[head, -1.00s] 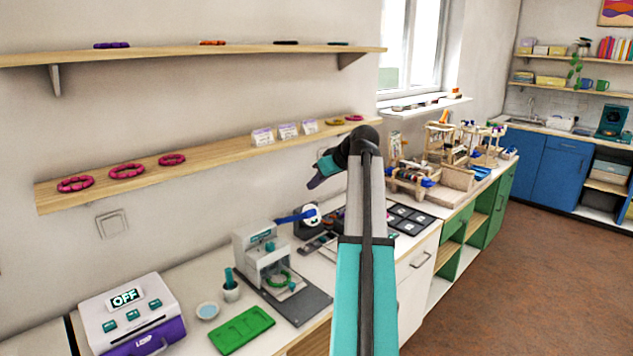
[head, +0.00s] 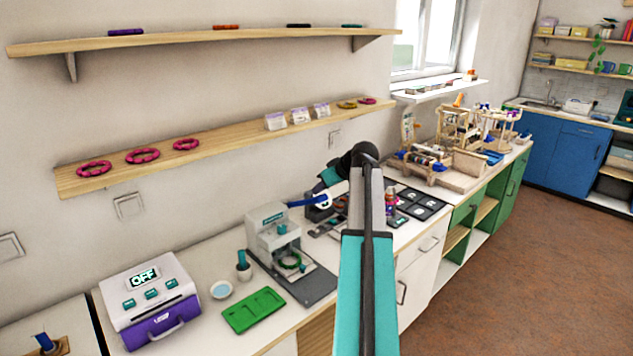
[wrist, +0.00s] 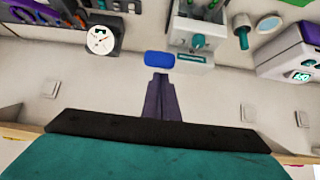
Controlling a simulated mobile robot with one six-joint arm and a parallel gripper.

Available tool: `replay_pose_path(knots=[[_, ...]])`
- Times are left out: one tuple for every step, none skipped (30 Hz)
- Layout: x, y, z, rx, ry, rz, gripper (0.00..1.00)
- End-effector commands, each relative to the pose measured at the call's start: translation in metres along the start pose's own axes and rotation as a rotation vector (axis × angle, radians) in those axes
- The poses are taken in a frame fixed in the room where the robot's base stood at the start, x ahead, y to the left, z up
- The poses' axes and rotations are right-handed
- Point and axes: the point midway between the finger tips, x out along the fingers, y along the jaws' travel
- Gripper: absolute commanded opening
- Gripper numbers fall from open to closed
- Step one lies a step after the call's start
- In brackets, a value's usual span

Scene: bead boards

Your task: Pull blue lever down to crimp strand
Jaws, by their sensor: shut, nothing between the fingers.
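The blue lever (head: 305,201) sticks out to the left from a dark device with a round white dial (head: 324,201) on the counter. In the wrist view the lever's blue end (wrist: 159,58) lies just beyond my fingertips (wrist: 161,76). My gripper (head: 319,187) is shut and empty, with its purple fingers together. It hangs close above the lever in the head view; I cannot tell whether it touches. The lever is not gripped. I cannot make out a strand at the device.
A white press (head: 266,222) with a green ring stands left of the lever. A green tray (head: 253,309), a small bowl (head: 221,289) and a purple-white box reading OFF (head: 150,303) are further left. Black tiles (head: 420,205) lie to the right. A shelf (head: 220,147) hangs above.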

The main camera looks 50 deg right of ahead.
Motion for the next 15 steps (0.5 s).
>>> replay_pose_path(knots=[[0.000, 0.000, 0.002, 0.001, 0.000, 0.000, 0.00], [0.000, 0.000, 0.002, 0.001, 0.000, 0.000, 0.00], [0.001, 0.000, 0.003, 0.001, 0.000, 0.000, 0.00], [0.001, 0.000, 0.003, 0.001, 0.000, 0.000, 0.00], [0.001, 0.000, 0.003, 0.001, 0.000, 0.000, 0.00], [0.001, 0.000, 0.003, 0.001, 0.000, 0.000, 0.00], [0.001, 0.000, 0.003, 0.001, 0.000, 0.000, 0.00], [0.001, 0.000, 0.003, 0.001, 0.000, 0.000, 0.00], [0.001, 0.000, 0.003, 0.001, 0.000, 0.000, 0.00], [0.001, 0.001, 0.003, 0.001, 0.000, 0.000, 0.00], [0.001, 0.001, 0.003, 0.001, 0.000, 0.000, 0.00], [-0.001, -0.011, 0.005, 0.000, 0.000, 0.000, 0.00], [0.000, -0.007, 0.004, 0.000, 0.000, 0.000, 0.00], [0.000, -0.005, 0.004, 0.000, 0.000, 0.000, 0.00], [0.001, -0.004, 0.003, 0.000, 0.001, -0.001, 0.00]])
